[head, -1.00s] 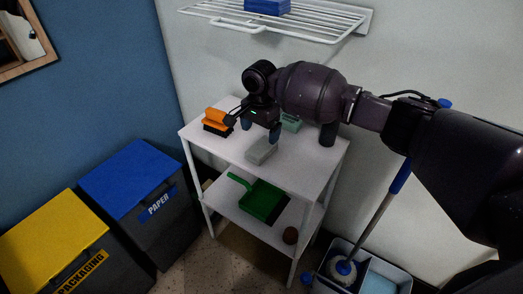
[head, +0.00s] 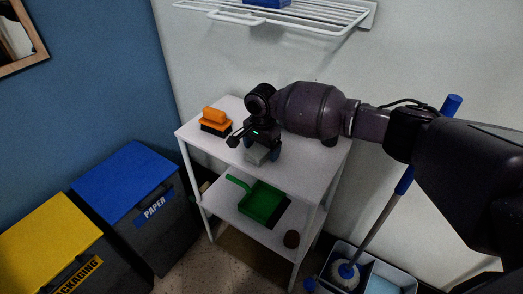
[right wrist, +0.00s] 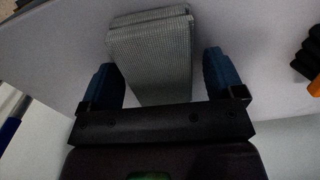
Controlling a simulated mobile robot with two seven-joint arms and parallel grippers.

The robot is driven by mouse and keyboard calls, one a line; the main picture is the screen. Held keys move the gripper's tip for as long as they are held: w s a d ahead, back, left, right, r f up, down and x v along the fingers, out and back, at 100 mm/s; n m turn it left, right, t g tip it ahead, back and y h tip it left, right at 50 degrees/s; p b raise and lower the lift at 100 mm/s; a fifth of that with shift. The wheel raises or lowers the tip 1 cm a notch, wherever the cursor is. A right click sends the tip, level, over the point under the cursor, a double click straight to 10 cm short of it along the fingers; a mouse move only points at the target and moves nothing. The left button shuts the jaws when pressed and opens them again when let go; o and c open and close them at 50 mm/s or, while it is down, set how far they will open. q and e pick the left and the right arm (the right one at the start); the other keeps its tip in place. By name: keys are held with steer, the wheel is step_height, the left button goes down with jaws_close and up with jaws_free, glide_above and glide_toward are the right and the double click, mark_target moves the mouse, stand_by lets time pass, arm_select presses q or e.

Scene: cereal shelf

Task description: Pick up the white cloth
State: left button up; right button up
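The white cloth (head: 257,155) looks light grey and is folded into a thick block on the white shelf unit's top. My right gripper (head: 262,147) is low over it in the head view and partly covers it. In the right wrist view the cloth (right wrist: 152,60) lies between the two blue fingertips of my right gripper (right wrist: 160,78). The fingers are spread wide, with a gap beside the cloth on the right. The left finger is very close to it; I cannot tell whether it touches. My left gripper is not in view.
An orange-handled brush (head: 215,121) stands on the white shelf unit (head: 308,178), left of the cloth. A wire rack (head: 300,14) hangs above. Blue (head: 125,175) and yellow (head: 50,235) bins stand left.

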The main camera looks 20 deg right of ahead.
mark_target(262, 147)
steer(key=c, duration=0.9)
steer(key=shift+o, duration=0.2)
step_height(262, 147, up, 8)
steer(key=shift+r+p, duration=0.25)
steer(key=shift+p, duration=0.95)
steer(key=shift+r, duration=0.75)
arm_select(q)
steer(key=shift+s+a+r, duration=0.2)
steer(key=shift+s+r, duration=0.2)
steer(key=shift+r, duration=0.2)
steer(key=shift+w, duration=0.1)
arm_select(e)
steer(key=shift+o, duration=1.1)
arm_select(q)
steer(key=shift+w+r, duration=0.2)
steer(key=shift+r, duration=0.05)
arm_select(e)
steer(key=shift+c, duration=0.8)
